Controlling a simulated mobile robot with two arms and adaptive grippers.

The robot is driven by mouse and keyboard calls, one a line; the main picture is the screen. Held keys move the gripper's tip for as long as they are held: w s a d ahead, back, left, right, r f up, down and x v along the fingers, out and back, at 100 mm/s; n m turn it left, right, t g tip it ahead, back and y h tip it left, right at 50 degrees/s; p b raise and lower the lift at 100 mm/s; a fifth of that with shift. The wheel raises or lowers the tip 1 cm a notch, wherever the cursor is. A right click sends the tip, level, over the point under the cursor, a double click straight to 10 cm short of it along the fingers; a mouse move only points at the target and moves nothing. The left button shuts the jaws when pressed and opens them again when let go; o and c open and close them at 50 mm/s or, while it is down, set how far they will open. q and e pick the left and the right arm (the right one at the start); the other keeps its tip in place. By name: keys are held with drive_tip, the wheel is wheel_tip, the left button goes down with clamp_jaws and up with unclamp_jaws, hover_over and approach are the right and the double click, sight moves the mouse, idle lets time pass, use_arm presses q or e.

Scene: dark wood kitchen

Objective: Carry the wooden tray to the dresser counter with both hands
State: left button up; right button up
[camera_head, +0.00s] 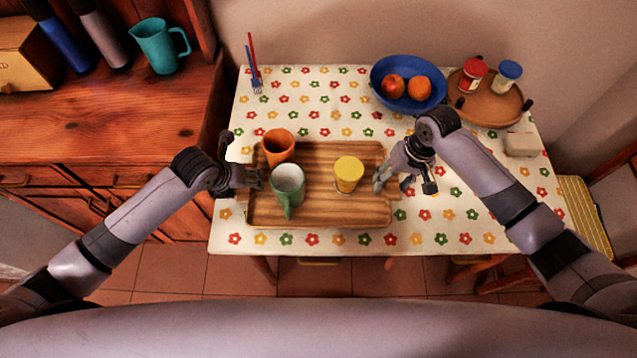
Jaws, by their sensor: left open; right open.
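The wooden tray (318,212) lies on the flowered tabletop. My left gripper (256,178) is open at the tray's left edge, close to the green mug. My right gripper (385,182) is open at the tray's right edge. I cannot tell whether either touches the tray. The dresser counter (120,115) is on the left, with its front part bare.
The dresser holds a teal jug (160,46), bottles (62,45) and a wooden box (25,55) at the back. A blue fruit bowl (408,84) and a round wooden stand (490,103) with two jars are at the table's back right. A chair (588,215) stands right.

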use_arm(q)
clamp_jaws()
use_arm(e)
clamp_jaws()
use_arm(q)
drive_tip(key=shift+s, duration=0.1)
use_arm(e)
drive_tip(key=shift+r, duration=0.15)
